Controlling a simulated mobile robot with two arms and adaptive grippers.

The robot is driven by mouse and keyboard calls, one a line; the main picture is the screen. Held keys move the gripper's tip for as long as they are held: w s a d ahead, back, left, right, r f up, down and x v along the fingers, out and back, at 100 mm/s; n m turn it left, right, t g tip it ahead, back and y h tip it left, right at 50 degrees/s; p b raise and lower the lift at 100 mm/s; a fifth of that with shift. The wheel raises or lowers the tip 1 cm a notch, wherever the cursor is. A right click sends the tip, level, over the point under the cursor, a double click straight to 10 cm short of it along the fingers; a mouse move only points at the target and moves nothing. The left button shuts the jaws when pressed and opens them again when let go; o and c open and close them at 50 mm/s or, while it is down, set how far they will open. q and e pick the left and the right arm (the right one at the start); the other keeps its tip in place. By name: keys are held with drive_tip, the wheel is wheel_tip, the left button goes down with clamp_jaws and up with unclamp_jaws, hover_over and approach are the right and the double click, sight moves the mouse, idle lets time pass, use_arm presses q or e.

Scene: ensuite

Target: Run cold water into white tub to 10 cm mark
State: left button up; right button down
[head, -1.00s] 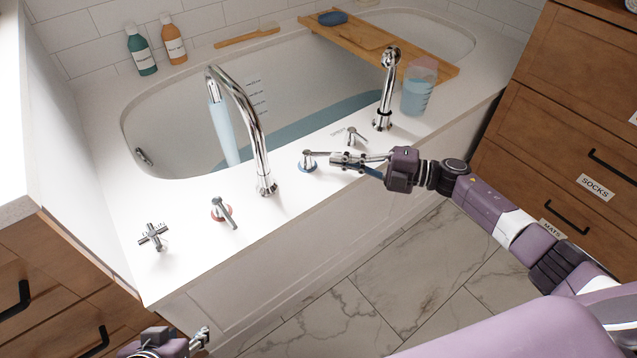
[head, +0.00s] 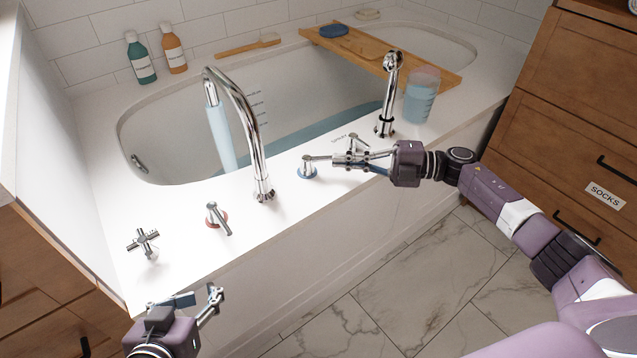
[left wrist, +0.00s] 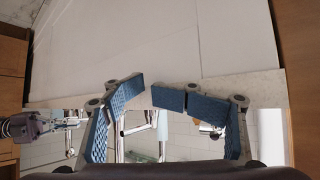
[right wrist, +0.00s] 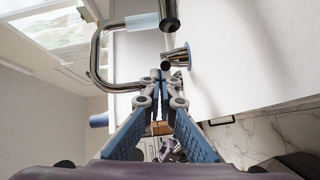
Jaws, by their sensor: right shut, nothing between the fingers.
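The white tub (head: 185,165) holds a pool of blue water (head: 320,122). A pale stream (head: 222,138) falls into it from the curved chrome spout (head: 247,105). Dark level marks (head: 256,104) run up the inner wall; their labels are too small to read, and the visible water edge lies below them. The cold handle (head: 307,168) has a blue ring; it also shows in the right wrist view (right wrist: 178,56). My right gripper (head: 338,160) is shut and empty, its tips at the cold handle's lever; contact is unclear. My left gripper (head: 198,298) is open and empty at the deck's near left corner.
The red-ringed hot handle (head: 217,218) and a cross handle (head: 143,242) stand on the deck left of the spout. A hand shower (head: 388,92) and a clear jug of blue liquid (head: 421,96) stand right. A wooden tray (head: 382,52) spans the tub. Drawers (head: 570,110) flank the right.

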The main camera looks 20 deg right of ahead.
use_arm(q)
drive_tip(key=w+r+t, duration=0.1)
drive_tip(key=r, duration=0.2)
drive_tip(key=w+r+t, duration=0.2)
drive_tip(key=r, duration=0.2)
drive_tip(key=w+d+r+t, duration=0.1)
drive_tip(key=r, duration=0.2)
drive_tip(key=shift+w+r+t+h, duration=0.25)
drive_tip(key=shift+r+t+h, duration=0.1)
drive_tip(key=shift+t+h, duration=0.05)
use_arm(e)
drive_tip(key=shift+w+d+r, duration=0.1)
use_arm(q)
drive_tip(key=shift+w+d+f, duration=0.1)
drive_tip(key=shift+w+d, duration=0.1)
use_arm(e)
drive_tip(key=shift+w+d, duration=0.1)
drive_tip(key=shift+d, duration=0.05)
drive_tip(key=shift+w+d+f, duration=0.15)
drive_tip(key=shift+w+f, duration=0.15)
drive_tip(key=shift+f, duration=0.1)
drive_tip(key=shift+w, duration=0.2)
drive_tip(key=shift+s, duration=0.1)
use_arm(q)
wheel_tip(320, 180, up, 6)
drive_tip(key=w+t, duration=0.1)
drive_tip(key=t, duration=0.1)
drive_tip(key=shift+h, duration=0.4)
use_arm(e)
drive_tip(key=shift+s, duration=0.1)
